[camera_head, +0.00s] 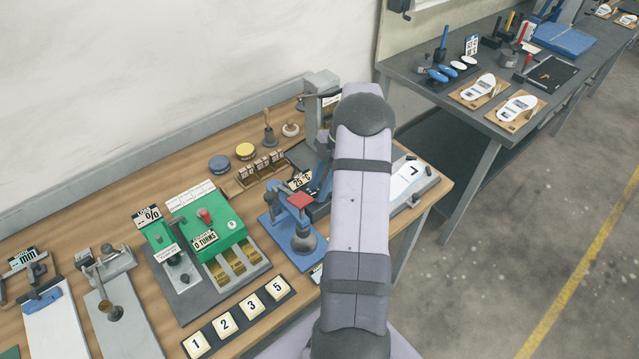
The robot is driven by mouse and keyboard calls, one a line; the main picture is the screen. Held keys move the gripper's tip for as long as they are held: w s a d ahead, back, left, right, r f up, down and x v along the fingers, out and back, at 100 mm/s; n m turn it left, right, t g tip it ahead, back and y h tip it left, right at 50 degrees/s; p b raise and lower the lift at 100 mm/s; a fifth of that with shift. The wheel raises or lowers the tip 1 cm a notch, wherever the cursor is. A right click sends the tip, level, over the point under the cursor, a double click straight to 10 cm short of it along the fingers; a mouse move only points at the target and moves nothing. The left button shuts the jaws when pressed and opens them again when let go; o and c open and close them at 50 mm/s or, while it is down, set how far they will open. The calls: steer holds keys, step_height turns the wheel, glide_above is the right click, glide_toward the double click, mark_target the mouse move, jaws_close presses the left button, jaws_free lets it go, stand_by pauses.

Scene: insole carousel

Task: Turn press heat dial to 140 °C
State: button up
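A small display reading about 25 °C (302,180) stands on the wooden bench, left of my arm. Just below it is a blue device with a red top (300,201), a blue base (275,232) and a round dark grey part (303,242). I cannot tell whether this device is the heat press. No heat dial or 140 mark can be made out; my arm covers part of this area. My gripper cannot be seen; my arm's large pale links fill the middle of the view and hide what lies behind them.
A green machine (228,232) labelled "0 TURNS" stands left of the blue device. Numbered tiles (226,323) lie along the bench's front. A grey post (318,100) rises at the back. A dark table (420,90) with insoles stands at the right. Open floor lies at lower right.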

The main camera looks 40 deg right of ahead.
steer(key=shift+f, duration=0.1)
jaws_close()
steer(key=shift+m+b, duration=0.3)
steer(key=shift+b, duration=0.05)
steer(key=m+t+b, duration=0.1)
steer(key=m+b, duration=0.1)
steer(key=shift+s+f+b, duration=0.1)
steer(key=shift+f+b, duration=0.05)
steer(key=shift+b, duration=0.25)
steer(key=m+t+h+b, duration=0.1)
steer(key=m+b, duration=0.3)
steer(key=shift+s+a, duration=0.1)
steer(key=m+b, duration=0.2)
steer(key=m+t+h+b, duration=0.1)
steer(key=m, duration=0.1)
steer(key=shift+s+a+h+b, duration=0.1)
steer(key=shift+a+h+b, duration=0.05)
steer(key=shift+h+b, duration=0.2)
steer(key=m+h+b, duration=0.1)
steer(key=m, duration=0.4)
steer(key=shift+a+r+t+h+b, duration=0.15)
steer(key=shift+r+t+h+b, duration=0.05)
steer(key=shift+t+h+b, duration=0.2)
